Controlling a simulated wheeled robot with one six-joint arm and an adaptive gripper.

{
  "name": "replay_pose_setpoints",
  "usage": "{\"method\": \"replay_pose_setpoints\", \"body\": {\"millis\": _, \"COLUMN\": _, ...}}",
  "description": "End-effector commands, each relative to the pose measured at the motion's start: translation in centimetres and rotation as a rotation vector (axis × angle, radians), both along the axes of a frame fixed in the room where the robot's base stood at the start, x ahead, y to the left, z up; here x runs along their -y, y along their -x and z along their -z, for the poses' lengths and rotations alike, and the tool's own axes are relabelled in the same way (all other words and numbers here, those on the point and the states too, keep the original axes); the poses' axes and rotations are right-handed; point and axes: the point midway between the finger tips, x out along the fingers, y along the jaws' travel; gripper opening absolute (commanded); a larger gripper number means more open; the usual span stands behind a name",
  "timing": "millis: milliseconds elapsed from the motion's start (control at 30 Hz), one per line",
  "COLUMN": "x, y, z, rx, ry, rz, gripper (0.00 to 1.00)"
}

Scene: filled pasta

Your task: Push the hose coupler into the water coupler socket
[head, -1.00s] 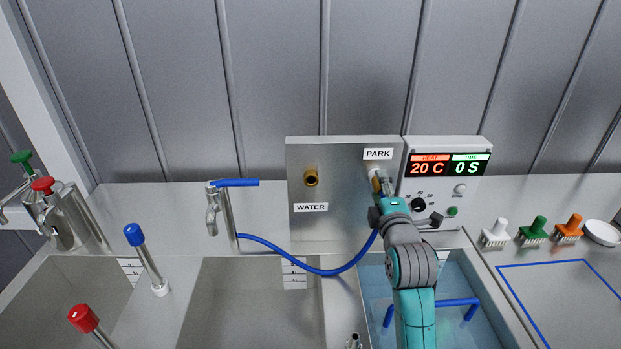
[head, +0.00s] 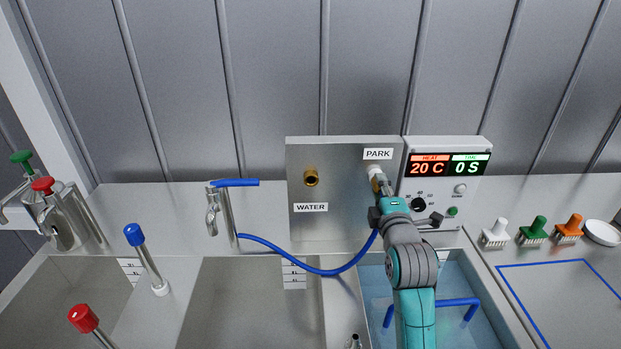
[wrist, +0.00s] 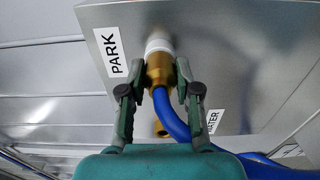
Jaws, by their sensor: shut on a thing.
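The brass hose coupler (wrist: 158,72) is between the fingers of my gripper (wrist: 160,80), which is shut on it. In the wrist view its front end meets the white park fitting (wrist: 158,44); I cannot tell whether it is still seated there. The blue hose (wrist: 170,117) runs back from the coupler. In the head view my gripper (head: 384,192) is at the panel's right side, below the PARK label (head: 378,154), largely hiding the coupler. The brass water coupler socket (head: 311,177) is empty, left of my gripper and above the WATER label (head: 310,207).
The blue hose (head: 290,262) sags leftward to the tap (head: 220,212). A control box (head: 470,195) stands close right of my gripper. Basins (head: 240,300) lie below the panel (head: 340,225). The panel face between the park fitting and the water socket is clear.

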Motion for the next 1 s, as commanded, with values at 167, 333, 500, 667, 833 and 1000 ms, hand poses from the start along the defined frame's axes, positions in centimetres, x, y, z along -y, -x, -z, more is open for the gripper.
{"method": "replay_pose_setpoints", "body": {"millis": 167, "x": 0.00, "y": 0.15, "z": -0.04, "rx": 0.001, "ry": 0.000, "rz": 0.000, "gripper": 0.00}}
{"method": "replay_pose_setpoints", "body": {"millis": 333, "x": 0.00, "y": 0.33, "z": -0.05, "rx": 0.001, "ry": 0.000, "rz": 0.000, "gripper": 0.00}}
{"method": "replay_pose_setpoints", "body": {"millis": 500, "x": 0.00, "y": 0.51, "z": -0.06, "rx": 0.001, "ry": 0.000, "rz": 0.000, "gripper": 0.00}}
{"method": "replay_pose_setpoints", "body": {"millis": 667, "x": 0.00, "y": 0.67, "z": -0.05, "rx": 0.001, "ry": 0.000, "rz": 0.000, "gripper": 0.00}}
{"method": "replay_pose_setpoints", "body": {"millis": 833, "x": 0.00, "y": 0.84, "z": -0.02, "rx": 0.001, "ry": 0.000, "rz": 0.000, "gripper": 0.00}}
{"method": "replay_pose_setpoints", "body": {"millis": 1000, "x": 0.00, "y": 1.01, "z": 0.00, "rx": 0.000, "ry": 0.000, "rz": 0.000, "gripper": 0.00}}
